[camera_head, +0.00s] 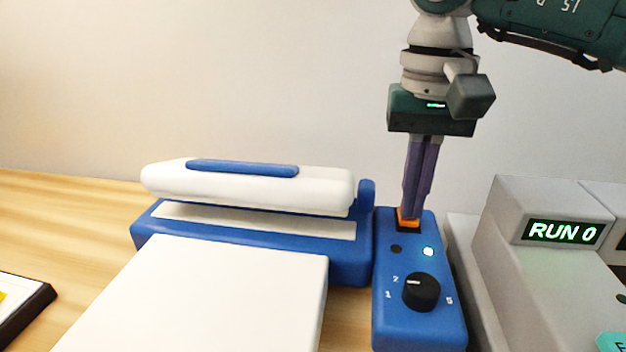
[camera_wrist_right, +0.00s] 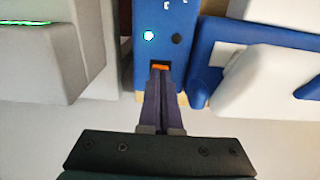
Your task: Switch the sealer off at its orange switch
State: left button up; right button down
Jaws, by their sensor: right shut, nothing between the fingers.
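The sealer (camera_head: 255,228) is blue with a white upper arm and a blue control box (camera_head: 420,330) at its right. The orange switch (camera_head: 408,224) sits at the far end of the box, partly hidden by the fingertips. In the right wrist view the orange switch (camera_wrist_right: 160,68) shows just beyond the fingertips. My right gripper (camera_head: 410,210) points down, shut and empty, with its tips at the switch; I cannot tell if they touch it. It also shows in the right wrist view (camera_wrist_right: 160,78). One small light on the box glows. My left gripper is not in view.
A black dial (camera_head: 421,291) is on the box, nearer than the switch. A grey machine (camera_head: 510,250) reading "RUN 0" stands close at the right. A white block (camera_head: 200,300) is in front of the sealer. A dark-edged tray (camera_head: 35,310) lies at the left. Wooden counter (camera_head: 60,215) is clear at the back left.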

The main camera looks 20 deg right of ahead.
jog(key=shift+f, duration=0.35)
jog(key=shift+r, duration=0.15)
notch_tip(320, 180, up, 4)
jog(key=p, duration=0.2)
jog(key=shift+r+p, duration=0.1)
jog(key=shift+p, duration=0.3)
jog(key=shift+r+p, duration=0.9)
jog(key=shift+r, duration=0.45)
